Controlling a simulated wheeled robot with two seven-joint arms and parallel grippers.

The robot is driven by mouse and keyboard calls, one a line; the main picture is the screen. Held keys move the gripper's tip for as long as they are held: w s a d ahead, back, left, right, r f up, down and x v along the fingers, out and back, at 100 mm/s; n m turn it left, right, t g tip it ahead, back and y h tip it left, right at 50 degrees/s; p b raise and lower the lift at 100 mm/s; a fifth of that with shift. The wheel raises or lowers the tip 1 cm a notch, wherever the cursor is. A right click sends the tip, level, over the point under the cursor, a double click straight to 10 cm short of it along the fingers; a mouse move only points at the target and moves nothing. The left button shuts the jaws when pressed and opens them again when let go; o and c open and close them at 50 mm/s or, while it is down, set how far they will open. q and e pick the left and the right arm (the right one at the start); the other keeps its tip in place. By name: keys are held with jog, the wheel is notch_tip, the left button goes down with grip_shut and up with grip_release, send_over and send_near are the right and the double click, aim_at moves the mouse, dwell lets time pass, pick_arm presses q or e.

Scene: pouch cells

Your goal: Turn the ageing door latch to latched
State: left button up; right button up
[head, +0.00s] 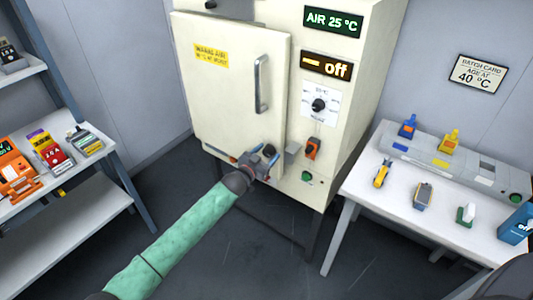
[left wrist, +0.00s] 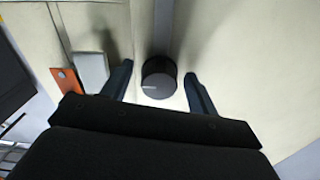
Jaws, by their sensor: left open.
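The ageing door (head: 225,95) is a cream panel on the front of the cream cabinet, with a grey bar handle. The latch (left wrist: 160,83) shows in the left wrist view as a dark round knob with a short white mark pointing left. My left gripper (head: 263,156) is at the door's lower right corner. In the left wrist view its fingers (left wrist: 159,72) are apart, one on each side of the knob, with gaps visible. In the head view the gripper hides the latch. My right gripper is not in view.
A white table (head: 345,187) with small tools stands at right. A shelf (head: 107,151) with several devices stands at left. Floor between is clear.

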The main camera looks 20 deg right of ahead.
pick_arm(q)
grip_shut()
dwell(0.4)
jog(key=shift+f+n+b, duration=0.1)
jog(key=shift+n+b, duration=0.3)
jog(key=shift+n, duration=0.7)
jog(key=n+b, duration=0.2)
jog(key=n, duration=0.4)
jog(key=shift+b, duration=0.3)
jog(key=n+b, duration=0.1)
jog(key=n, duration=0.4)
jog(key=shift+s+d+n+b, duration=0.1)
jog(key=shift+n+b, duration=0.2)
jog(key=shift+b, duration=0.1)
jog(key=shift+n, duration=2)
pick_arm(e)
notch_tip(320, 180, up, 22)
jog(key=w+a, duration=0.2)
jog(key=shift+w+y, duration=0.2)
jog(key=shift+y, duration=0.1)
